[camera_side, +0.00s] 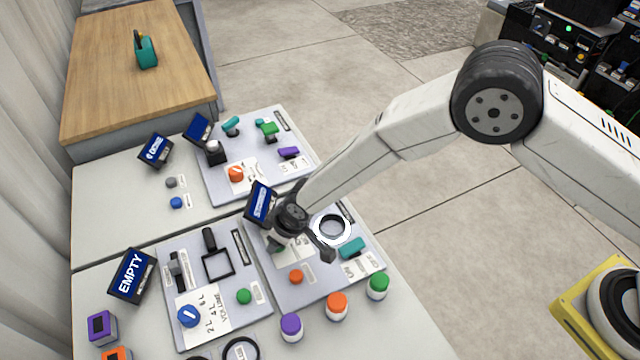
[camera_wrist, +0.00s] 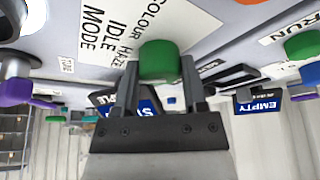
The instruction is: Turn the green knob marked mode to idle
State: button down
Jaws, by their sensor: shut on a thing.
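The green mode knob (camera_wrist: 158,60) sits between the two fingers of my gripper (camera_wrist: 159,78) in the wrist view, and my gripper is shut on it. The knob's pointer mark is not visible, so I cannot tell its setting. A white card (camera_wrist: 112,25) beside it reads COLOUR, HAZE, IDLE and MODE, upside down or slanted in this view. In the side view my gripper (camera_side: 281,243) is over the left part of the near right panel (camera_side: 322,291), and the wrist hides most of the knob.
The same panel holds a teal block (camera_side: 351,248), a black ring on white (camera_side: 333,228) and an orange button (camera_side: 296,276). A tilted blue display (camera_side: 260,203) stands close behind my wrist. Purple (camera_side: 291,327), orange (camera_side: 336,306) and green (camera_side: 377,286) caps stand along the front.

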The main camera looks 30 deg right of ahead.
aim_at(285, 257)
jog(key=shift+m+t+h, duration=0.4)
jog(key=shift+m+h, duration=0.4)
jog(key=shift+m, duration=1.5)
jog(key=shift+a+m, duration=0.1)
jog(key=shift+m, duration=0.5)
jog(key=shift+m+h, duration=0.4)
jog(key=shift+m, duration=0.1)
jog(key=shift+c, duration=0.7)
grip_release()
jog(key=shift+s+r, duration=0.1)
jog(key=shift+r, duration=0.05)
jog(key=v, duration=0.7)
jog(key=shift+r, duration=0.25)
jog(key=shift+s, duration=0.1)
